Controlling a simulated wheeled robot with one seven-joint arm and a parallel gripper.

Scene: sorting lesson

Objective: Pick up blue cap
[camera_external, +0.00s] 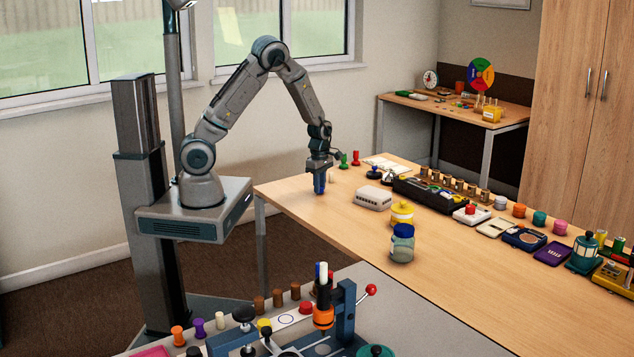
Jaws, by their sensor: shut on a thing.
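My gripper (319,181) points straight down over the left end of the long wooden table. It is shut on a small blue thing (320,189), which I take to be the blue cap. The thing is small in the picture, so its shape and whether it touches the table cannot be told. A jar with a blue lid (402,231) stands on the same table, to the right and nearer the camera, apart from my gripper.
A white box (372,198) and a yellow jar (402,212) stand right of my gripper. A black tray (430,197) and several small items line the far edge. The table's front middle is clear.

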